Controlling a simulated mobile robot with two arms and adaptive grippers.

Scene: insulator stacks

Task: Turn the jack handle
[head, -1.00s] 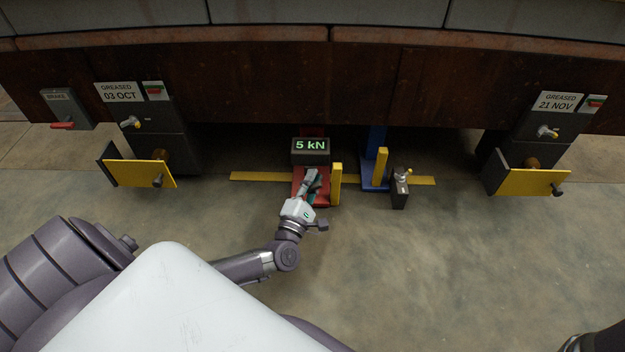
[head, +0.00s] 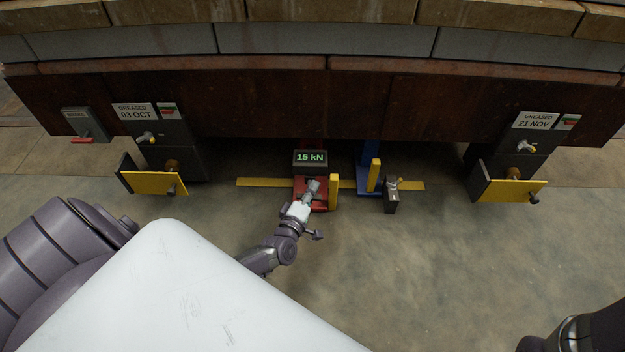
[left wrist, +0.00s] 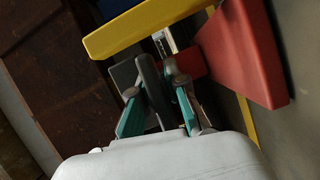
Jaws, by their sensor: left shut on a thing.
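The red jack (head: 325,206) stands on the floor under the rusty beam, and its black display (head: 308,157) reads 15 kN in green. My left gripper (head: 313,187) is at the jack's front, below the display. In the left wrist view, the teal-sided fingers of my left gripper (left wrist: 158,105) are shut on a dark grey bar, the jack handle (left wrist: 149,78). The jack's red base (left wrist: 243,55) and yellow bar (left wrist: 140,27) lie just beyond the fingers. In the head view the gripper largely hides the handle. My right gripper is not in view.
A blue jack (head: 368,180) with a yellow bar stands to the right, beside a small dark box with a lever (head: 391,202). Yellow-fronted units (head: 155,183) (head: 513,191) stand on both sides under the beam (head: 260,105). The floor in front is clear.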

